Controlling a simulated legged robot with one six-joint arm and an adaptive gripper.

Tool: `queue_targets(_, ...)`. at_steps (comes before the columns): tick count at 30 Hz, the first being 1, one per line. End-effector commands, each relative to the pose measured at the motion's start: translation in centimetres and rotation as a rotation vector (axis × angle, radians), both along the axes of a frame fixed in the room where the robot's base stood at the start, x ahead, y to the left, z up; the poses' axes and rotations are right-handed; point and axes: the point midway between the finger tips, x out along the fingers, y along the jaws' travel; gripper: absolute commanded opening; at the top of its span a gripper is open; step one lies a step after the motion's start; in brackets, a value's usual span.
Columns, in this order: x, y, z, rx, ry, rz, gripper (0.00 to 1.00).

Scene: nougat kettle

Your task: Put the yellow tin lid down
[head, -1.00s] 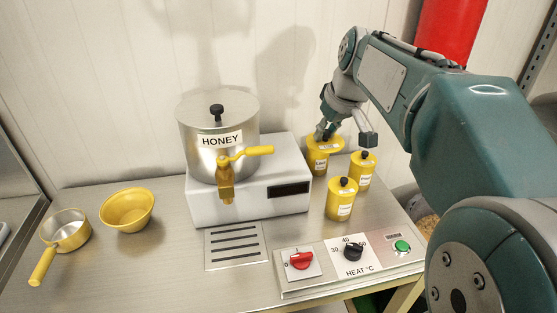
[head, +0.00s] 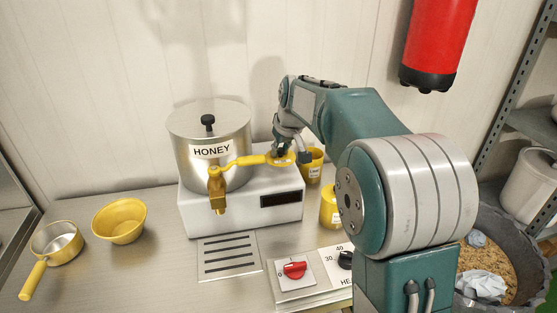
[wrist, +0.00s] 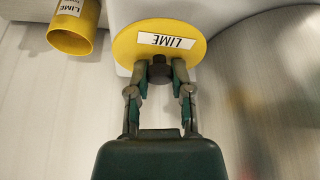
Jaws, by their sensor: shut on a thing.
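The yellow tin lid (head: 281,160) is a flat disc with a dark knob and a white label. In the wrist view the lid (wrist: 132,48) shows its label LIME. My gripper (wrist: 160,72) is shut on the dark knob. In the head view my gripper (head: 283,148) holds the lid over the white kettle base, beside the end of the yellow tap handle; whether they touch cannot be told. The LIME tin (head: 312,166) stands open to the right of the lid. The open tin (wrist: 72,40) is at the upper left in the wrist view.
The steel honey kettle (head: 208,135) with a yellow tap (head: 217,190) stands left of my gripper on a white base (head: 240,212). Another yellow tin (head: 328,207) is partly behind my arm. A yellow bowl (head: 119,221) and pan (head: 56,243) sit left; steel counter between is clear.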

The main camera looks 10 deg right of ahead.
Motion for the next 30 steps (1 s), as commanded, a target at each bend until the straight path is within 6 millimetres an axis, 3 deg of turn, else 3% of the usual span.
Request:
queue_targets(7,0.4,0.4,-3.4,-0.002,0.003,0.001,0.00)
queue_targets(17,0.4,0.4,-3.8,-0.002,0.001,0.001,0.00)
queue_targets(18,0.4,0.4,-3.8,-0.001,0.000,0.001,0.46)
queue_targets(19,0.4,0.4,-3.8,-0.002,0.001,0.001,0.59)
queue_targets(30,0.4,0.4,-3.7,-0.002,0.001,0.001,0.62)
